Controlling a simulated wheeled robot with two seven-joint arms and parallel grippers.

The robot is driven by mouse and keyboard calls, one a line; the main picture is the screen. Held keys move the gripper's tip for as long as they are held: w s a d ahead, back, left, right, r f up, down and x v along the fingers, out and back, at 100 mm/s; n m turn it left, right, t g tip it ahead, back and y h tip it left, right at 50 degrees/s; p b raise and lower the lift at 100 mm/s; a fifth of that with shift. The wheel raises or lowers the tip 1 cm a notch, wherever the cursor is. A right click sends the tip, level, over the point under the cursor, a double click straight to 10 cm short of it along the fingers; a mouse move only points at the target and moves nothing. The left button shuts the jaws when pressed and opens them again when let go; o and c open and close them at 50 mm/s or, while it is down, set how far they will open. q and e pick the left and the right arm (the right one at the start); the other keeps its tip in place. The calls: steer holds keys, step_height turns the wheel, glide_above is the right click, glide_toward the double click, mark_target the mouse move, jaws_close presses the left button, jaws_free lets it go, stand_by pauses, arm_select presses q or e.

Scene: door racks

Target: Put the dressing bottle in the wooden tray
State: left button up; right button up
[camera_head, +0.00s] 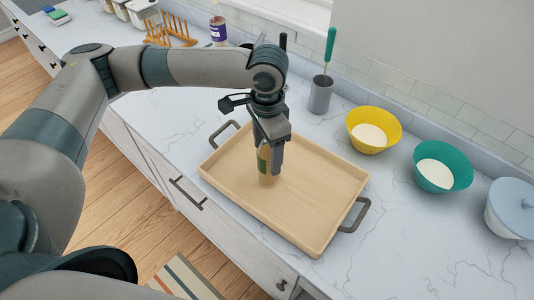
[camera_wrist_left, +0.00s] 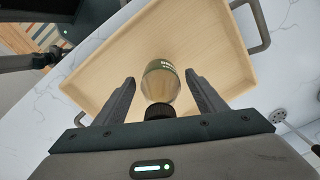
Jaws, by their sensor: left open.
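The wooden tray (camera_head: 316,190) is a light rectangular tray with dark handles on the counter. It also fills much of the left wrist view (camera_wrist_left: 210,40). The dressing bottle (camera_head: 265,165) has a green label and is inside the tray outline, partly hidden by my left gripper. In the left wrist view the bottle (camera_wrist_left: 161,82) shows its dark cap toward the gripper. My left gripper (camera_head: 270,160) points down over the tray. Its fingers (camera_wrist_left: 160,90) are open, one on each side of the bottle, with visible gaps. Whether the bottle's base touches the tray is hard to tell. My right gripper is not in view.
A yellow bowl (camera_head: 373,130), a teal bowl (camera_head: 442,165) and a pale blue lidded pot (camera_head: 511,208) stand right of the tray. Behind are a grey utensil holder (camera_head: 320,95), a purple-labelled bottle (camera_head: 218,30) and a wooden rack (camera_head: 170,32). The front right counter is clear.

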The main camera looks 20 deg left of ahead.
arm_select(q)
step_height(320, 180, up, 10)
steer(key=b, duration=0.3)
steer(key=shift+r, duration=0.5)
